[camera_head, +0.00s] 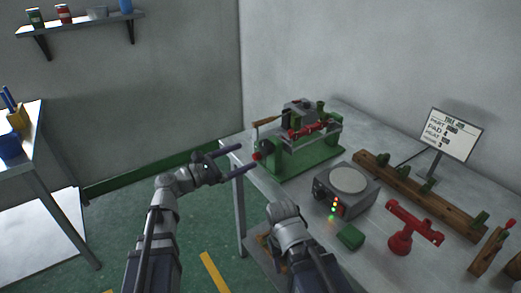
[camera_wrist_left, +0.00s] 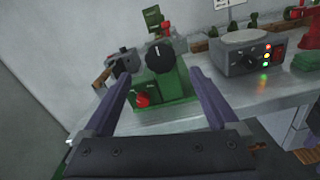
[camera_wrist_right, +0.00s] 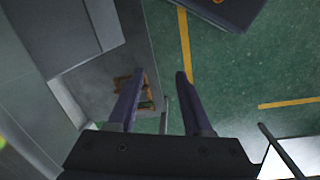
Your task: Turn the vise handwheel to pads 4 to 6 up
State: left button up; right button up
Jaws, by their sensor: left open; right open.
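The vise (camera_head: 303,163) is a green-based machine with a grey-and-black head and red parts, at the back left of the bench. In the left wrist view (camera_wrist_left: 173,92) its near end carries a round black knob with a white mark (camera_wrist_left: 160,57) and a lower red knob (camera_wrist_left: 142,100). I cannot tell for sure which is the handwheel. My left gripper (camera_head: 249,158) is open in front of this end, its fingers spread to either side of the knobs and holding nothing. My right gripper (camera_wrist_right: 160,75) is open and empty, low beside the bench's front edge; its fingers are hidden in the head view.
A grey heater-like box with a round plate (camera_head: 348,180) and lit lamps stands mid-bench. A green block (camera_head: 350,237), a red stand (camera_head: 401,241), a wooden rack (camera_head: 400,186) and a sign (camera_head: 449,135) are to the right. Open floor lies left of the bench.

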aim_at(263, 149)
pick_arm(q)
jog(key=x, duration=0.7)
jog(key=shift+w+d, duration=0.1)
jog(key=shift+d, duration=0.05)
jog(key=shift+c, duration=0.2)
jog(key=c, duration=1.3)
